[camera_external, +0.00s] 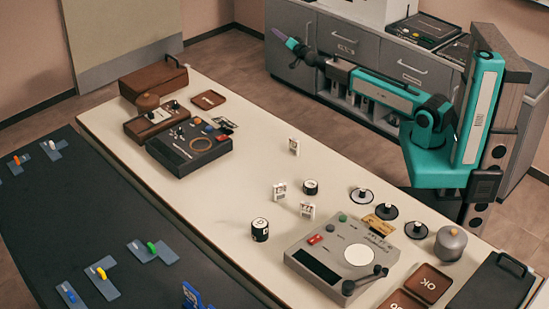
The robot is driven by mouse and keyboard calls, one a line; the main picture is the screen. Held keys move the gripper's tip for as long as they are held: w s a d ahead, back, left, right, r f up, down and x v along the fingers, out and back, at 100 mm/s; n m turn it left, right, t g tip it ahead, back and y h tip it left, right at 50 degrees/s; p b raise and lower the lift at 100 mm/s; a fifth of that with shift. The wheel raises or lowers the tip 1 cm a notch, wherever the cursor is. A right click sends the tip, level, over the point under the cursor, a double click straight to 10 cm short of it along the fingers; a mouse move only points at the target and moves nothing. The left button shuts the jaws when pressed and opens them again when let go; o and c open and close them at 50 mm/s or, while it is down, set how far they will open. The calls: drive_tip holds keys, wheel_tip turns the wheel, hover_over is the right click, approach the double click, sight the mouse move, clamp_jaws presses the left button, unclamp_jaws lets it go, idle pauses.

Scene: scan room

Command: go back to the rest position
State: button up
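My gripper (291,45) is at the far end of my teal arm, which stretches out to the left from its column at the right. It is raised above the far edge of the long cream table, with grey cabinets behind it. Its tip looks small, dark and purplish, and the frame does not show whether the fingers are apart or together. I see no object clearly held in it. It appears apart from everything on the table.
The cream table (235,200) carries a dark control box (188,147) and brown cases at the left. A grey console (330,262), round dark pieces, small white tags and brown trays (428,284) are at the right. Grey cabinets (345,42) stand behind. The table's middle is mostly clear.

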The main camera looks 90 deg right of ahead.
drive_tip(key=w+a+f+n+y+p, duration=0.3)
drive_tip(key=w+a+f+n+y, duration=0.15)
drive_tip(key=a+f, duration=0.5)
drive_tip(key=w+a+f+n+y+p, duration=0.3)
drive_tip(key=w+a+f+y, duration=0.15)
drive_tip(key=a+f, duration=0.5)
drive_tip(key=s+a+f+n+g+y+p, duration=0.2)
drive_tip(key=s+a+f+y+p, duration=0.1)
drive_tip(key=a+f, duration=0.55)
drive_tip(key=s+a+f+n+g+y+p, duration=0.25)
drive_tip(key=a+f, duration=0.25)
drive_tip(key=a, duration=0.7)
drive_tip(key=s+a+f+n+g+y+p, duration=0.1)
drive_tip(key=s+a+f+n+g+p, duration=0.2)
drive_tip(key=s+a, duration=0.55)
drive_tip(key=s+a+f+g+y+p, duration=0.25)
drive_tip(key=s+a+f, duration=0.25)
drive_tip(key=s+a, duration=0.3)
drive_tip(key=s+a+n+g+h+p, duration=0.1)
drive_tip(key=s+g, duration=0.3)
drive_tip(key=s, duration=0.8)
drive_tip(key=s+a+n+g+h+p, duration=0.1)
drive_tip(key=s+a+n+g+p, duration=0.1)
drive_tip(key=s, duration=1.1)
drive_tip(key=a+g+p, duration=0.1)
drive_tip(key=g+p, duration=0.1)
drive_tip(key=shift+r+n+h+p, duration=0.3)
drive_tip(key=shift+n+p, duration=0.05)
drive_tip(key=shift+n, duration=0.05)
